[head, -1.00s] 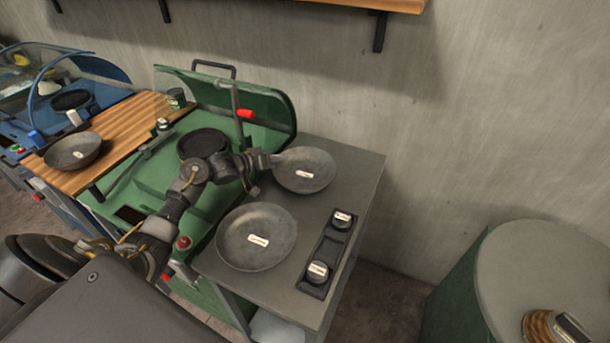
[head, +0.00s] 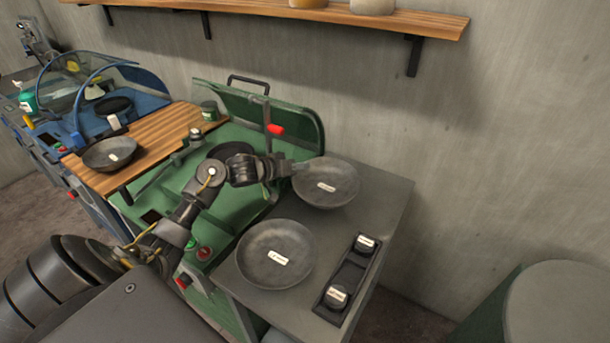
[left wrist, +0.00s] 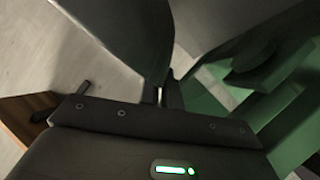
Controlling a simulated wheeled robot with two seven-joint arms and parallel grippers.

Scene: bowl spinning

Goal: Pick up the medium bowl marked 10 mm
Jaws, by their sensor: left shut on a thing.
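My left gripper (head: 291,168) is shut on the left rim of a round grey metal bowl (head: 326,186) at the back of the grey table. The bowl carries a small white label whose print is too small to read. It looks slightly tilted and a little above the table top, though the gap beneath it is hidden. In the left wrist view the gripper fingers (left wrist: 165,95) close on the wall of the bowl, whose dark surface (left wrist: 130,38) fills the upper middle. A larger labelled grey bowl (head: 272,262) rests nearer the front of the table. My right gripper is not in view.
The grey table top (head: 388,196) has a black tray (head: 329,309) with two labelled dark knobs. A green machine (head: 160,185) stands to the left, with a red-tipped lever (head: 268,115). A small bowl (head: 108,158) sits on a wooden board (head: 165,135). A wall rises behind.

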